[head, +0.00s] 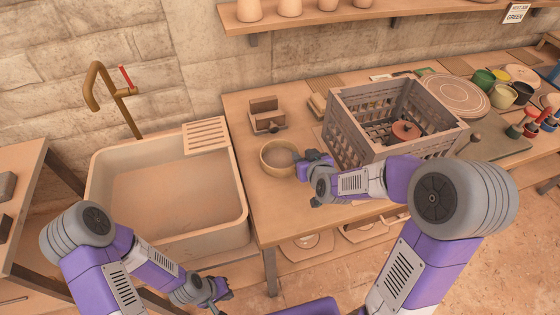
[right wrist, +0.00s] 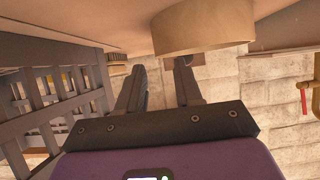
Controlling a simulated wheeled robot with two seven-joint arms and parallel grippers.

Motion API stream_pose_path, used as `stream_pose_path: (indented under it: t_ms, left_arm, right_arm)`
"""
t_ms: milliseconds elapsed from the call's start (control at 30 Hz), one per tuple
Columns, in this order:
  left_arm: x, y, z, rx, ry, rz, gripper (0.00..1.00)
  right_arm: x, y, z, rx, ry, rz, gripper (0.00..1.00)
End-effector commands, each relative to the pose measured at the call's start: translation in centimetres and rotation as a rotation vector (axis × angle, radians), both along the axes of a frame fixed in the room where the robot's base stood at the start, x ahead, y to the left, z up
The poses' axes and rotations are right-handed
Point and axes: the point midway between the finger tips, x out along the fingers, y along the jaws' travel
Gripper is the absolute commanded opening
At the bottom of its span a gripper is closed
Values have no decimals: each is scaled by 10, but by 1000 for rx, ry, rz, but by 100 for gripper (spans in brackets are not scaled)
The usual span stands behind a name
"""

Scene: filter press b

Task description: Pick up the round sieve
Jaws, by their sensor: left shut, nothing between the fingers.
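The round sieve (head: 278,158), a tan wooden ring, rests on the wooden table near its left edge. Its curved wall shows large in the right wrist view (right wrist: 203,30). My right gripper (head: 309,173) is just right of the sieve at table height. Its two fingers (right wrist: 159,78) stand apart with nothing between them. One fingertip lies close to the sieve's rim in the right wrist view; I cannot tell whether they touch. My left gripper (head: 214,293) is shut and empty, low in front of the sink.
A small wooden holder (head: 266,115) stands behind the sieve. A sink (head: 222,216) with a brass tap (head: 105,85) is at left. Bare table lies in front of the sieve.

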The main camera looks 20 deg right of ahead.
Motion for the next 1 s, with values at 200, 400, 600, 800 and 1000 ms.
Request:
stream_pose_path:
  t_ms: [200,400,600,800,1000]
  left_arm:
    - [0,0,-10,0,0,0,0]
    - [0,0,-13,0,0,0,0]
    - [0,0,-12,0,0,0,0]
    - [0,0,-12,0,0,0,0]
    - [0,0,-12,0,0,0,0]
  right_arm:
    - [28,1,-18,-1,2,0,35]
    - [41,1,-23,1,1,0,35]
    - [41,1,-23,1,0,0,33]
    - [41,1,-23,1,0,0,3]
    - [41,1,-22,1,-1,0,0]
